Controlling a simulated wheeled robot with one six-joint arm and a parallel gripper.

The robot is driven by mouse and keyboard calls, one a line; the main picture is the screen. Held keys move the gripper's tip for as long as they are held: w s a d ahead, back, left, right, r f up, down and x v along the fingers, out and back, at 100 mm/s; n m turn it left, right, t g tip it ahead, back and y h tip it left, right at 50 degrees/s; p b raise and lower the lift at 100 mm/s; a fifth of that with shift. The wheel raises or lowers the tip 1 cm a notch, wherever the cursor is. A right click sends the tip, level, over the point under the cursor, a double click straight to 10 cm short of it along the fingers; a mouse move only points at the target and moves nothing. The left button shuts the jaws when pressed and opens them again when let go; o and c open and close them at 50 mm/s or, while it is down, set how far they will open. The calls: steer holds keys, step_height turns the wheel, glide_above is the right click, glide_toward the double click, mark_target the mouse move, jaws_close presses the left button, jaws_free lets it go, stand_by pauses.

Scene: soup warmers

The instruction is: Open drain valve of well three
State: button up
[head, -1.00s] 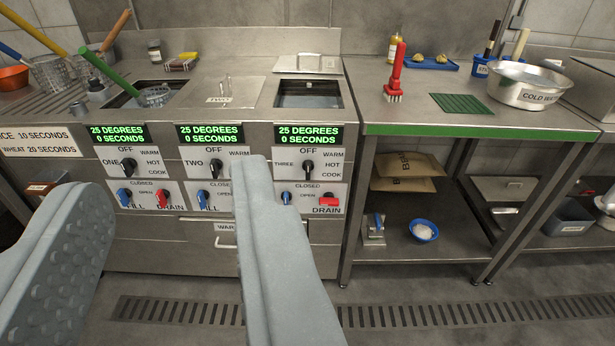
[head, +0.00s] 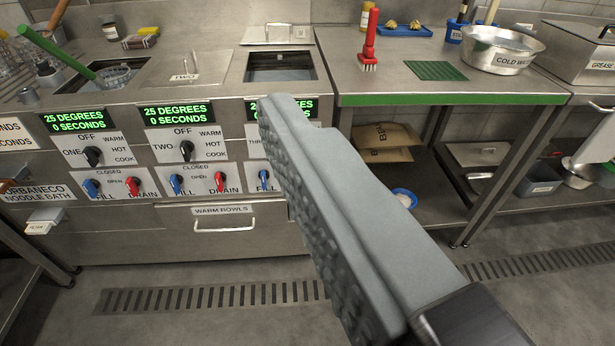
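Well three's control panel (head: 256,152) is on the steel front at centre, with its green display (head: 258,103) partly covered. Its blue fill handle (head: 264,179) shows upright. Its red drain valve is hidden behind my gripper finger. One grey finger of my gripper (head: 335,215) shows, its tip in front of well three's display and panel. Its ridged inner pad faces left with nothing against it. The other finger is out of view. Well three (head: 280,68) is uncovered above the panel.
Red drain handles of well two (head: 220,182) and well one (head: 132,186) are to the left. A drawer handle (head: 224,226) juts out below. A green-edged table (head: 450,100) stands at right. The floor in front is clear around a drain grate (head: 210,296).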

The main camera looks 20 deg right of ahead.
steer(key=w+d+f+m+h, duration=0.1)
steer(key=w+d+f, duration=0.3)
steer(key=w+f, duration=0.75)
steer(key=w+d+f+m+h, duration=0.1)
steer(key=w+d+f, duration=0.55)
steer(key=w, duration=0.85)
steer(key=w+d+f+m+h, duration=0.1)
steer(key=w+d+f, duration=0.15)
steer(key=f, duration=0.85)
steer(key=w+d+f+h, duration=0.1)
steer(key=d+f, duration=0.3)
steer(key=f, duration=0.8)
steer(key=w+d+f+m+h, duration=0.1)
steer(key=d+f, duration=0.2)
steer(key=f, duration=0.8)
steer(key=x, duration=1.7)
steer(key=shift+w+a+f, duration=0.2)
steer(key=shift+w, duration=0.05)
steer(key=c, duration=1)
